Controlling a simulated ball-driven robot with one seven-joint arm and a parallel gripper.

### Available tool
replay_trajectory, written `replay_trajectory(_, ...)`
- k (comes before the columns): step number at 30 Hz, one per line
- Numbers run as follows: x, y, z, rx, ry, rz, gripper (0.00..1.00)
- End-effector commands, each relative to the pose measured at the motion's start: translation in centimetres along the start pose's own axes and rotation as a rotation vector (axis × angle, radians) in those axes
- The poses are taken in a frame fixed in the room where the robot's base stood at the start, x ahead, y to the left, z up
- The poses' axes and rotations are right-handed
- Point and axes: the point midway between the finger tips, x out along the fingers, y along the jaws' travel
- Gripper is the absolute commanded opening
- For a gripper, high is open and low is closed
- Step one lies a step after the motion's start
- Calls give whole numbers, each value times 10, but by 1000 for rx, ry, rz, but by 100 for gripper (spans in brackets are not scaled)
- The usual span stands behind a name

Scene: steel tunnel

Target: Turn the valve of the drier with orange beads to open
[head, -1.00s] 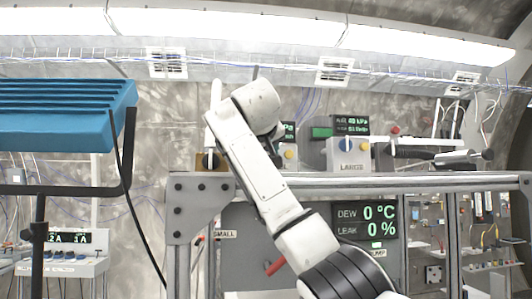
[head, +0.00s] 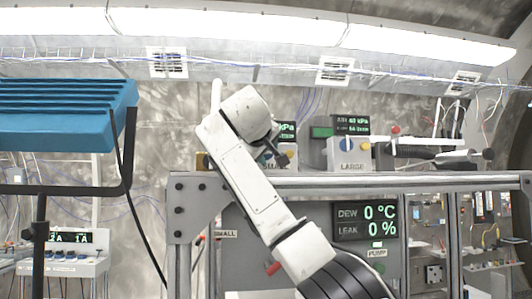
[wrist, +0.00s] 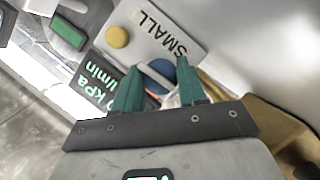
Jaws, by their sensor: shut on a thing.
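In the wrist view my gripper (wrist: 158,68) has its two teal fingers on either side of a blue round knob (wrist: 158,76) with a pale bar across it, and is shut on it. The knob is on the front of a grey box marked SMALL (wrist: 150,20). A little orange shows low between the fingers; I cannot tell whether it is beads. In the head view my gripper (head: 272,153) is at the SMALL box, and my arm hides most of that box. A second box marked LARGE (head: 337,155) has its own blue knob (head: 347,145). No drier with orange beads is clearly visible.
A yellow button (wrist: 117,37) and a green-lit display (wrist: 98,80) are close to my fingers. The boxes stand on a metal-framed bench (head: 430,181). A blue ribbed panel (head: 65,115) on a stand is at the left. A dew and leak display (head: 365,220) is below the bench top.

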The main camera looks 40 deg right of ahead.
Motion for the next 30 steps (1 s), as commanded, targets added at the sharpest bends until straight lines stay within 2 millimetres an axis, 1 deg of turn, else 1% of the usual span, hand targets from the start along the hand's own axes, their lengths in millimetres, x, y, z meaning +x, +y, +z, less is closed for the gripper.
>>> replay_trajectory(3,-1,-1,-2,0,5,-1,11)
replay_trajectory(4,-1,-1,-2,0,5,-1,43)
replay_trajectory(7,-1,0,-1,1,4,-1,52)
replay_trajectory(14,-1,0,-1,1,3,-1,52)
replay_trajectory(17,-6,-1,0,2,4,0,52)
replay_trajectory(20,-18,-3,0,2,5,-1,52)
replay_trajectory(27,-64,-4,0,3,9,-1,52)
replay_trajectory(30,-81,-3,0,2,7,-1,52)
